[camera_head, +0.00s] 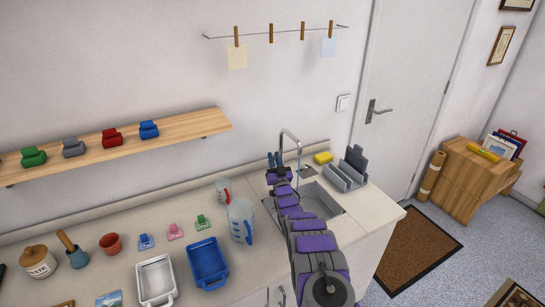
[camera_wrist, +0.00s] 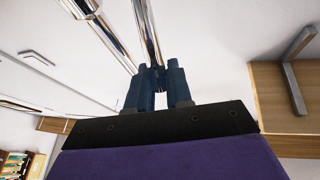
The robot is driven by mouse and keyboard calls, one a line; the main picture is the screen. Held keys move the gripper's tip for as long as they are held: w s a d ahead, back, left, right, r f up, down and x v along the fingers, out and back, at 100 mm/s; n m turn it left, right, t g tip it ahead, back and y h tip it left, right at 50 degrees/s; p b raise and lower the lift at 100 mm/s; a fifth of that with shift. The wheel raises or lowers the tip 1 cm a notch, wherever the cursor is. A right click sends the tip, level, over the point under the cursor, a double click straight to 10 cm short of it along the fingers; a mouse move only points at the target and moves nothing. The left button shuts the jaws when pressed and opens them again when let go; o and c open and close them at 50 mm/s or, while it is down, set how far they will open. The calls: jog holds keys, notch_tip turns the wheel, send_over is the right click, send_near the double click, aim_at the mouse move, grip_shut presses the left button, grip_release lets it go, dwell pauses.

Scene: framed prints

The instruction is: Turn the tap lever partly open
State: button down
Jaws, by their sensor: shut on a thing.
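The chrome tap (camera_head: 291,140) stands at the back of the sink (camera_head: 318,202), its arched spout rising above the counter. A thin bluish stream seems to hang below the spout. My gripper (camera_head: 275,160) is at the tap's left side, at the end of my purple and grey arm. In the wrist view my gripper (camera_wrist: 158,74) has its two dark blue fingers close together at the chrome tap parts (camera_wrist: 143,30). The fingers are shut on the tap lever (camera_wrist: 158,78), which is mostly hidden between them.
A blue tray (camera_head: 207,263) and a white tray (camera_head: 156,281) lie on the counter.

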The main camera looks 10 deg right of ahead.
jog(key=shift+s+d+f+t, duration=0.1)
jog(key=shift+s+f+t, duration=0.15)
jog(key=shift+t, duration=0.25)
jog(key=shift+r, duration=0.1)
jog(key=c, duration=1.2)
grip_release()
jog(key=shift+s, duration=0.1)
jog(key=shift+s+d+f+p, duration=0.2)
jog(key=shift+s+p, duration=0.3)
jog(key=shift+s, duration=1.65)
jog(key=shift+s+d+f+p, duration=0.15)
jog(key=shift+s+p, duration=0.35)
jog(key=shift+s, duration=1.65)
jog(key=shift+s+d+f+p, duration=0.1)
jog(key=shift+s+d+p, duration=0.3)
jog(key=shift+s, duration=1.75)
